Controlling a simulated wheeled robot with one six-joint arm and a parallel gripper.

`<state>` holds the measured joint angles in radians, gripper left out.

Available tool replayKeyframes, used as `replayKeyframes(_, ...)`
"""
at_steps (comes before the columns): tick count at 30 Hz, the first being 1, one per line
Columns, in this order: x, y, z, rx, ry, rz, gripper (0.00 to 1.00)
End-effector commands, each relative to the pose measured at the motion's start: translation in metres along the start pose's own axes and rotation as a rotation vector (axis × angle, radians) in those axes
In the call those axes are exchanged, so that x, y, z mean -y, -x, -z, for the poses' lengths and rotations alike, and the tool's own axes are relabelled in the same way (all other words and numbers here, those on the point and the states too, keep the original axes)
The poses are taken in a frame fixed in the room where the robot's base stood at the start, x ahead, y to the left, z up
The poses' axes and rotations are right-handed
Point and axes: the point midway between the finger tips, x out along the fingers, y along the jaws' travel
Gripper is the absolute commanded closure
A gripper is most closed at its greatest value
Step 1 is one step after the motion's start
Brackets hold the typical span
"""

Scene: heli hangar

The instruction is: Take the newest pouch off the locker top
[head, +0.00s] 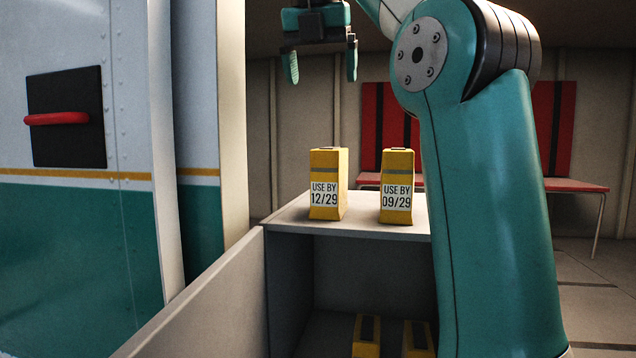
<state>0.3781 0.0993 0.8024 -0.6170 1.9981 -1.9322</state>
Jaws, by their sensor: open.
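Two yellow pouches stand upright on the grey locker top (290,222). The left pouch (328,165) has a white label reading "USE BY 12/29". The right pouch (398,165) has a label reading "USE BY 09/29" and stands close to my arm in the picture. My gripper (321,66) is open and empty, pointing down, above the left pouch in the picture and apart from both pouches. My arm hides the right part of the locker.
The locker's door (205,300) stands open toward the front left. Two more yellow pouches (367,335) (418,338) are inside, low down. A white and teal helicopter side (70,240) with a red handle (57,118) is at left. Red seats (575,185) stand behind.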

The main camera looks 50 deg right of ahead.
Motion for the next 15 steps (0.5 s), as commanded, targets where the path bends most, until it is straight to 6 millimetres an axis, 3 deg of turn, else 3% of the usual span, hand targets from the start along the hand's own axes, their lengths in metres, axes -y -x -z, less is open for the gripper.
replayKeyframes(1,0.001,-0.017,0.002,-0.002,-0.003,0.004,0.08)
replayKeyframes(9,0.004,-0.079,0.0,-0.003,-0.009,0.005,0.08)
replayKeyframes(15,0.003,-0.108,0.0,-0.001,-0.007,0.004,0.08)
